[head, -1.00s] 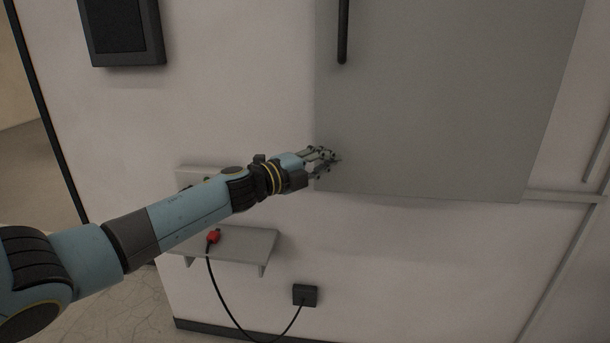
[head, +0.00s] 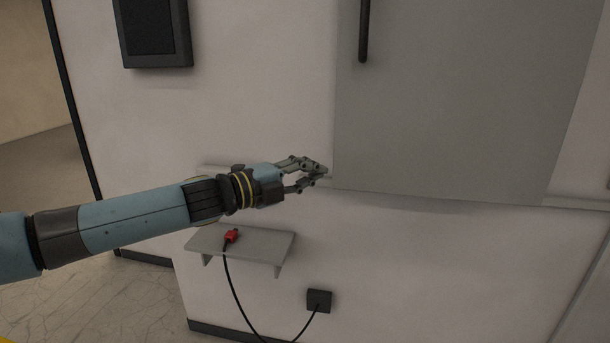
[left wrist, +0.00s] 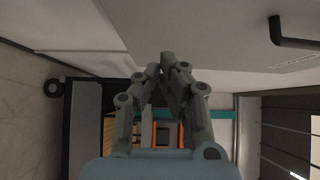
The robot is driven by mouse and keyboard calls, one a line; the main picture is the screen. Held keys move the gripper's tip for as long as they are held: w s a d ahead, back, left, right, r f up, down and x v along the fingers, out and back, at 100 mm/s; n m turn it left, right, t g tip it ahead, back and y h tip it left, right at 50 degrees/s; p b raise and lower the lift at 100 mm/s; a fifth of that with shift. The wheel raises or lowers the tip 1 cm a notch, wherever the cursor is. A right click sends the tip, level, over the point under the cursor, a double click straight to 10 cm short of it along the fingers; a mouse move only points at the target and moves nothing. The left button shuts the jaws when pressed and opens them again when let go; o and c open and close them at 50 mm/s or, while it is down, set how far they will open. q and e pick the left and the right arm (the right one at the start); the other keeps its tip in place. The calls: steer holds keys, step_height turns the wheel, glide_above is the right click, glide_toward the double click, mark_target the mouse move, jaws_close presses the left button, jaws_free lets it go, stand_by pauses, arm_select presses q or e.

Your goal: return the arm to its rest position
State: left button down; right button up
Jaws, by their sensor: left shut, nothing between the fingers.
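My left arm comes in from the left of the head view. Its gripper (head: 322,174) is shut and empty, in front of the white wall at the lower left corner of a grey door panel (head: 450,120). In the left wrist view the fingers (left wrist: 166,70) meet at their tips with nothing between them. I cannot tell from the head view whether the fingertips touch the panel. My right gripper is not in view.
A small grey shelf (head: 262,245) below my left arm holds a red plug (head: 231,236). Its black cable runs down to a black wall socket (head: 319,300). A dark box (head: 152,32) hangs at upper left. The panel has a black bar handle (head: 364,30).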

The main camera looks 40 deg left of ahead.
arm_select(q)
steer(key=shift+s+a+r+p, duration=0.1)
steer(key=shift+s+a+p, duration=0.1)
steer(key=shift+s+p, duration=0.4)
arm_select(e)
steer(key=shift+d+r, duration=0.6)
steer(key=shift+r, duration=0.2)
arm_select(q)
steer(key=shift+s, duration=0.1)
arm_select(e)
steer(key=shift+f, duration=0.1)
